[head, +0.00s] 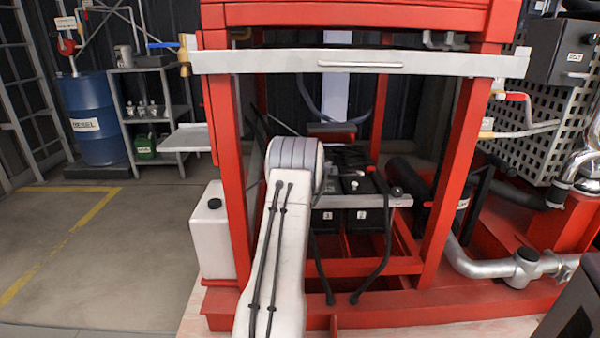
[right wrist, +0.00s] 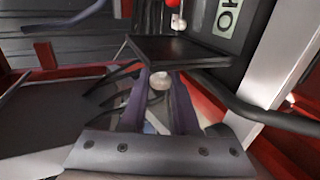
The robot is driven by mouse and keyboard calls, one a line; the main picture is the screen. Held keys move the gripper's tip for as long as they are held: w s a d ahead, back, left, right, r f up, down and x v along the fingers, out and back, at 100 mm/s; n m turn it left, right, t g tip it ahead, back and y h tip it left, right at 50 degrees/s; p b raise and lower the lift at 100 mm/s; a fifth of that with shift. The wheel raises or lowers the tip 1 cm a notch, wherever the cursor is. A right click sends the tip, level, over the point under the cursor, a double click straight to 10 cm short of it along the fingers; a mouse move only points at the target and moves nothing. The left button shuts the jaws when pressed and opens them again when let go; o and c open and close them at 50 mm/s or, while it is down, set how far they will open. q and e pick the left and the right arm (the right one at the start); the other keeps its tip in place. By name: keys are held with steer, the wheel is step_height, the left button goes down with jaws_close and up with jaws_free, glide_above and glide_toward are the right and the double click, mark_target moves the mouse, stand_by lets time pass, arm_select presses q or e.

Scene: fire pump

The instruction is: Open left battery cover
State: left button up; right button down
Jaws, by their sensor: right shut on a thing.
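Two black batteries stand side by side in the red frame in the head view: the left one (head: 333,220), labelled 1, and the right one (head: 370,219), labelled 2. My right arm reaches in from the bottom and hides part of the left one's top. Its gripper is hidden there but shows in the right wrist view (right wrist: 161,82). Its two fingers are close together at the near edge of a flat black slab (right wrist: 180,50), seemingly the left battery cover. A small pale knob shows between the fingers. My left gripper is in neither view.
A silver rail (head: 450,63) with a handle crosses the red frame (head: 228,170) above the batteries. Black cables hang in front of them. A white tank (head: 210,235) stands left of the frame. Open floor lies farther left.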

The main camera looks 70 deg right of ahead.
steer(key=shift+s, duration=0.1)
steer(key=c, duration=0.7)
jaws_free()
steer(key=shift+o, duration=0.2)
steer(key=p+v, duration=0.1)
steer(key=v, duration=0.9)
steer(key=shift+a, duration=0.2)
